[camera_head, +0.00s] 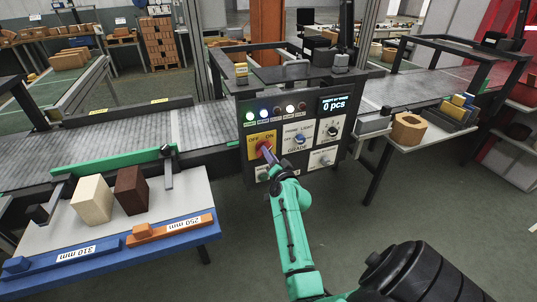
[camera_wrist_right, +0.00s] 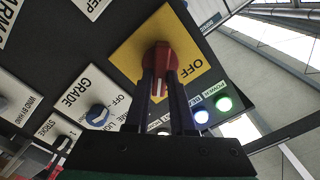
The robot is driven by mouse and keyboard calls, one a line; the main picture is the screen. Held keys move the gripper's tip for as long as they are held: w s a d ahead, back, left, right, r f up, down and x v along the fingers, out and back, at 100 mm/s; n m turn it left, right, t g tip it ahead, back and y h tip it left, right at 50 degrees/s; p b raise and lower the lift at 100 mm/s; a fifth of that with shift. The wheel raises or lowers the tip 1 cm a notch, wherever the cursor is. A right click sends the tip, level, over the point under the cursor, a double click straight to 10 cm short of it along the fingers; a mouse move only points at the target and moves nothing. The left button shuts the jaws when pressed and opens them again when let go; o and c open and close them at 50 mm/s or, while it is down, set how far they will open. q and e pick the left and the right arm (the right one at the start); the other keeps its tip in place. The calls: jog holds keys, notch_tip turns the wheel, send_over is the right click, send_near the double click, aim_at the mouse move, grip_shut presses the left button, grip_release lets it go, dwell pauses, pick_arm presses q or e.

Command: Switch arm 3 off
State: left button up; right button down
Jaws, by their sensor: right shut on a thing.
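The dark control panel (camera_head: 318,105) stands at the middle of the head view. It carries a yellow plate (camera_head: 254,138) marked OFF on the left and ON on the right, with a red rotary knob on it. My right gripper (camera_head: 266,152) reaches up to this knob. In the right wrist view, its two dark fingers (camera_wrist_right: 161,88) are closed around the red knob (camera_wrist_right: 162,56), one on each side. A pale line on the knob points down in that view, while OFF shows at its right. The fingers hide part of the yellow plate. My left gripper is not in view.
The GRADE selector (camera_head: 296,138) sits right beside the yellow plate, with further knobs (camera_head: 332,131) beyond. Indicator lights, including a lit green one (camera_head: 250,117), sit above. A side table (camera_head: 190,201) with two blocks is at left. A display (camera_head: 333,104) reads 0 pcs.

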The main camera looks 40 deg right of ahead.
jog(key=shift+n, duration=0.4)
jog(key=n, duration=1.7)
jog(key=shift+w+a, duration=0.15)
jog(key=shift+a, duration=0.2)
jog(key=c, duration=0.8)
grip_release()
jog(key=shift+o, duration=0.2)
jog(key=shift+w, duration=0.1)
